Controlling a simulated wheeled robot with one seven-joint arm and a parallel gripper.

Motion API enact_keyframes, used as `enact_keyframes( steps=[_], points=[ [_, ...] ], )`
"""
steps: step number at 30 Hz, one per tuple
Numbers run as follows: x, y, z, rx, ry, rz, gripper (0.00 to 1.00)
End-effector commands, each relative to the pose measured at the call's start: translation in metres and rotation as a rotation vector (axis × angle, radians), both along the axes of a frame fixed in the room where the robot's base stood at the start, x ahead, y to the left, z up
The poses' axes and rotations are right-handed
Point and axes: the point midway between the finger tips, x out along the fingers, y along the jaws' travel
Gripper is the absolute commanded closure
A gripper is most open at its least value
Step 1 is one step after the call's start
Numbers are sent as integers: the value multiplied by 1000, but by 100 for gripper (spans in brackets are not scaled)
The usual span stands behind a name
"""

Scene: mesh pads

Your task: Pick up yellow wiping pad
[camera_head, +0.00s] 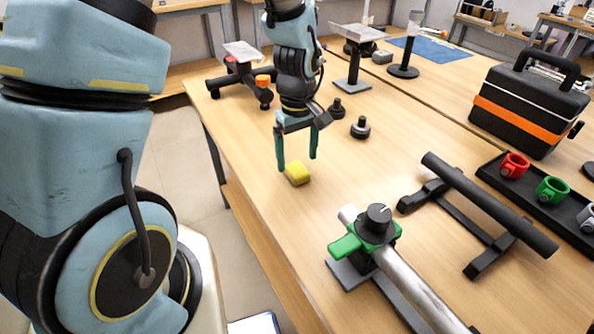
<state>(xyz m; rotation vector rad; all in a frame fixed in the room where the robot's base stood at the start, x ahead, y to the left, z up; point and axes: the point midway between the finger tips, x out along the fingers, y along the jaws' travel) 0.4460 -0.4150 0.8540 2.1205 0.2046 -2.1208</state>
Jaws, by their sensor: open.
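The yellow wiping pad (297,174) is a small block lying on the wooden table near its left edge. My gripper (297,165) points down over it, with its two teal fingers apart. The left finger is beside the pad's left end, and the right finger is behind and to the right of the pad. The pad appears between or just in front of the fingertips; I cannot tell the exact depth. It rests on the table and is not gripped.
Two black knobs (360,128) stand to the right of my gripper. A clamp with green handles and a metal tube (412,293) lies in front, near a black bar on a stand (487,203). A black toolbox (528,105) stands at right. The table around the pad is clear.

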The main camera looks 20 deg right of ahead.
Motion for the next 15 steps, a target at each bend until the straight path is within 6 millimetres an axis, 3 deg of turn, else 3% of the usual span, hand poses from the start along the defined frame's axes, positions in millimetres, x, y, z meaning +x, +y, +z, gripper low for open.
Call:
enact_keyframes(
  steps=[6, 15],
  points=[
    [2, 0, -26, 2, 2, 0, 9],
    [2, 0, -34, -1, 0, 0, 9]
  ],
)
